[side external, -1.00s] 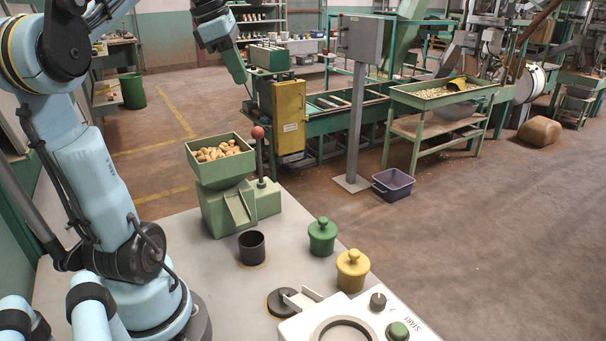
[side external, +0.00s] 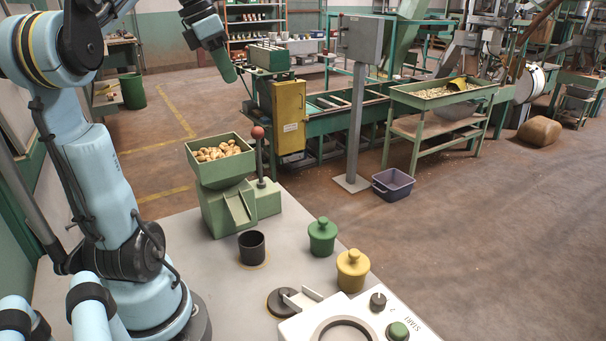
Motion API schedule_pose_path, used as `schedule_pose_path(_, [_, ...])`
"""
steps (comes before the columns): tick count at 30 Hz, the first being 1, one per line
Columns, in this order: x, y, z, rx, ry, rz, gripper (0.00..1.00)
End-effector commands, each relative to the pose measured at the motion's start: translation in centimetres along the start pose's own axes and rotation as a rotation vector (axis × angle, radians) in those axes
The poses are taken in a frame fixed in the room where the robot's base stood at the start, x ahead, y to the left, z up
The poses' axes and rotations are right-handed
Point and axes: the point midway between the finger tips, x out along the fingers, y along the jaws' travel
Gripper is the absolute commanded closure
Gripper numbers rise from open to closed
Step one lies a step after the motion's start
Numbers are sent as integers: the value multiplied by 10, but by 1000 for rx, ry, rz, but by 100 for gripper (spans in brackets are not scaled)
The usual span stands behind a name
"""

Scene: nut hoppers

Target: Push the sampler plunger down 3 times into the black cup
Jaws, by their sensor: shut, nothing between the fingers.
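The green sampler (side external: 222,208) stands on the grey table, with a hopper full of nuts (side external: 218,153) on top and a chute at its front. Its plunger, a dark rod with a red ball knob (side external: 257,132), stands upright at the sampler's right side, with the knob raised well above the base. The black cup (side external: 252,247) stands upright on the table in front of the chute; its inside looks dark, and I cannot see whether it holds nuts. My gripper (side external: 229,75) is shut and empty, high above and to the left of the plunger knob, apart from it.
A green lidded jar (side external: 322,237) and a yellow lidded jar (side external: 352,271) stand right of the cup. A white machine with a START label (side external: 375,318) and a dark round disc (side external: 282,301) are at the front. Table space left of the cup is clear.

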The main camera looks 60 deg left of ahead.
Motion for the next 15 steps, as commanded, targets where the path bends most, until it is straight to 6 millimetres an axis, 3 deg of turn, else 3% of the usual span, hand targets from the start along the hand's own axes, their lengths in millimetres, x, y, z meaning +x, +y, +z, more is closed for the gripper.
schedule_pose_path(15, [84,0,0,2,0,0,100])
